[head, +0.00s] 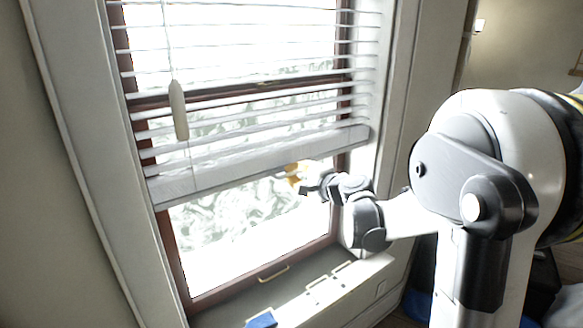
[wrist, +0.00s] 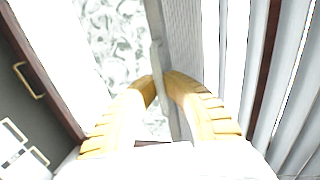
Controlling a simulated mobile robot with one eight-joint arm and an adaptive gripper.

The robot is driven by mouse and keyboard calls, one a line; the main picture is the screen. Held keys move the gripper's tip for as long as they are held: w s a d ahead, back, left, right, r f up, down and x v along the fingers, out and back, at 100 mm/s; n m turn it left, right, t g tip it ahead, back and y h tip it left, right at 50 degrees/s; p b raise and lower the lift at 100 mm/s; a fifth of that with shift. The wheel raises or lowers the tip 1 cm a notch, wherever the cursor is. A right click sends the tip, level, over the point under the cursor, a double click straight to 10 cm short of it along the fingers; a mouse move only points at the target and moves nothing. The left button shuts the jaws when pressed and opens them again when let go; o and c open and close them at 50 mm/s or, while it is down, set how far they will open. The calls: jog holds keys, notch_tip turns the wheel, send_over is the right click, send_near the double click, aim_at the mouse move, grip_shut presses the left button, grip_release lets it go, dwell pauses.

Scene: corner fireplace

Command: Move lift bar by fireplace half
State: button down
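The lift bar (head: 235,171) is the wide white bottom rail of the window blind. It hangs partway down the window, slightly slanted in the head view. In the wrist view its grey underside (wrist: 185,38) runs down from the top middle, with a thin light lip along its left edge. My gripper (head: 294,172) is at the bar's lower edge, right of its middle. In the wrist view my gripper's yellow fingers (wrist: 162,82) are nearly together, one on each side of the lip, and appear shut on it. The exact contact is partly hidden by the fingers.
Raised slats (head: 250,85) hang above the bar, with a pull cord and tassel (head: 179,110) at left. The brown window frame (head: 240,288) has a metal handle (head: 273,273). The sill (head: 340,290) is below, with a small blue object (head: 262,320).

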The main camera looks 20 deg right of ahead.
jog(key=shift+f+b, duration=0.75)
jog(key=shift+f, duration=0.85)
jog(key=c, duration=1.5)
grip_release()
jog(key=v, duration=1.2)
jog(key=shift+d+r, duration=0.1)
